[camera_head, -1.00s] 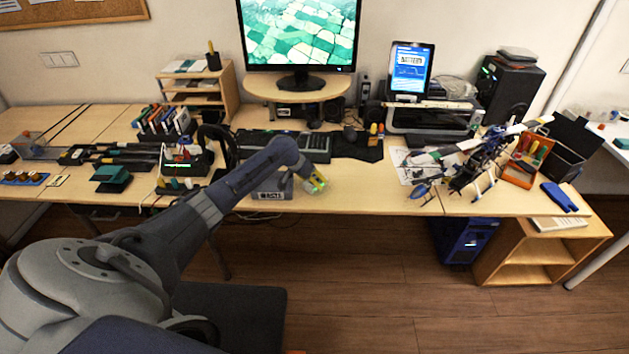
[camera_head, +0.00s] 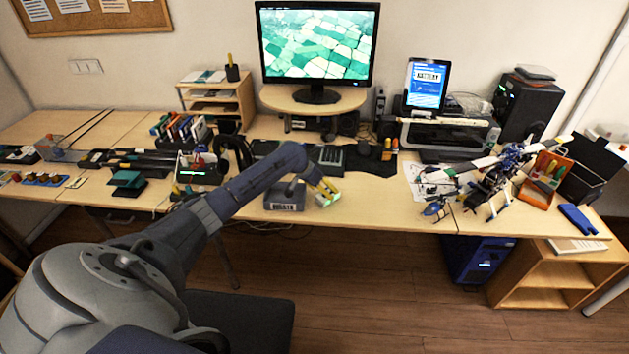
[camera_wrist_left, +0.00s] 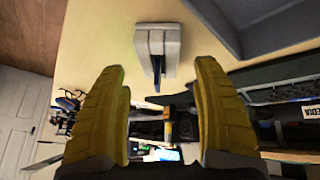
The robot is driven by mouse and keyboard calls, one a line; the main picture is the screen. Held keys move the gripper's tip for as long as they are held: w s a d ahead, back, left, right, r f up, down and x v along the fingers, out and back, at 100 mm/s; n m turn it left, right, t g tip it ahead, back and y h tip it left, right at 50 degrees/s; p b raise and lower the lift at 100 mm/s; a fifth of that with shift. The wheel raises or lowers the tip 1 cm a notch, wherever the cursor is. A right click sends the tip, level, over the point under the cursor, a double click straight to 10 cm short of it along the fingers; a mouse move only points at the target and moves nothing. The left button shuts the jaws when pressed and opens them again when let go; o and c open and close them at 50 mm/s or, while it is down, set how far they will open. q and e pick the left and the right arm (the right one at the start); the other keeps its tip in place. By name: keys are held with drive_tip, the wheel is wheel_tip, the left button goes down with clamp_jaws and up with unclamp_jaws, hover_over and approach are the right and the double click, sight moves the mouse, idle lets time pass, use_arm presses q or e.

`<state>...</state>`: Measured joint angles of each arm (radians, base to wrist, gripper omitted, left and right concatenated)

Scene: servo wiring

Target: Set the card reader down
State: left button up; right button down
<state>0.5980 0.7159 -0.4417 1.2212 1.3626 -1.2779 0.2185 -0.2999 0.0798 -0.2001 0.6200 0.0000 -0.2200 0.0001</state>
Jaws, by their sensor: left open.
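A small pale grey-white block with a dark slot and a blue piece in it, apparently the card reader (camera_wrist_left: 173,42), shows on the desk in the left wrist view. It lies beyond and between my yellow fingertips, with a gap on either side. My left gripper (camera_wrist_left: 160,72) is open around empty space. In the head view my left gripper (camera_head: 326,191) is low over the desk's front edge, right of a grey labelled box (camera_head: 285,203). A pale greenish patch shows at its fingertips there, too small to tell apart. My right gripper is not in view.
The desk (camera_head: 385,206) is bare to the right of my gripper, near the front edge.

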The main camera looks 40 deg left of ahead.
use_arm(q)
drive_tip(key=v, duration=0.8)
drive_tip(key=shift+r, duration=0.2)
drive_tip(key=shift+o, duration=0.4)
drive_tip(key=shift+s, duration=0.1)
